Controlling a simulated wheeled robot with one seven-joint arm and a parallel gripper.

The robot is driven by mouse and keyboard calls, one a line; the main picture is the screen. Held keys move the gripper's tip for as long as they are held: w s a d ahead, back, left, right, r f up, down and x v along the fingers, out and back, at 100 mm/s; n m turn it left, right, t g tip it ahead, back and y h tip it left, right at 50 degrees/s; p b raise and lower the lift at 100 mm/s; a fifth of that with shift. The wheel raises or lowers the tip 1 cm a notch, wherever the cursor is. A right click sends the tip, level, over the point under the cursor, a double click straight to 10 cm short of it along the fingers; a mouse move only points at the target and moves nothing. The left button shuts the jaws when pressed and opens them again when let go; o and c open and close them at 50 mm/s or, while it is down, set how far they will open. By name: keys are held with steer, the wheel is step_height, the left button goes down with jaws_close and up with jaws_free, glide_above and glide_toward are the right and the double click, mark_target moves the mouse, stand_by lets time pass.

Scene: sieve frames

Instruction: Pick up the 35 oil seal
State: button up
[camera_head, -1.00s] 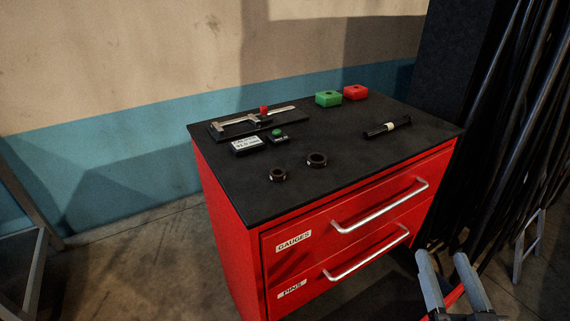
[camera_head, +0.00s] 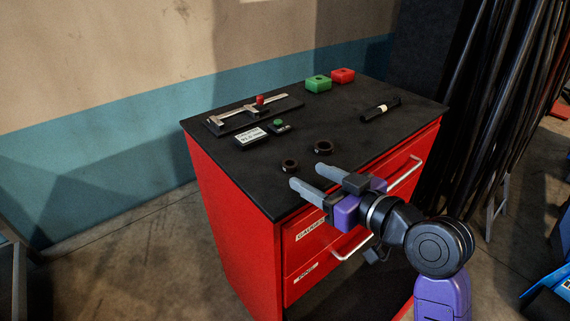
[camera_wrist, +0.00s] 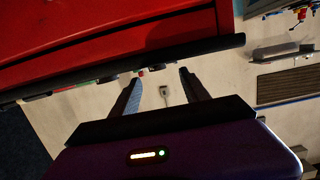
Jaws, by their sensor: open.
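Two dark rings that look like oil seals lie flat near the front of the black cabinet top: a smaller one (camera_head: 290,166) on the left and a larger one (camera_head: 323,147) on the right. No size marking on either is readable, so I cannot tell which is the 35. My gripper (camera_head: 307,176) is open and empty, its fingers pointing toward the cabinet top at the front edge, close in front of the rings in the head view. In the wrist view its two fingers (camera_wrist: 160,78) are spread apart with nothing between them; the rings are not clear there.
The red cabinet (camera_head: 235,190) has drawers with metal handles at the front.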

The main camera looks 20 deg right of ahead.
mark_target(294, 166)
steer(key=x, duration=0.3)
steer(key=p+x, duration=0.1)
steer(key=x, duration=0.2)
steer(key=shift+d+r, duration=0.15)
steer(key=shift+d, duration=0.1)
jaws_close()
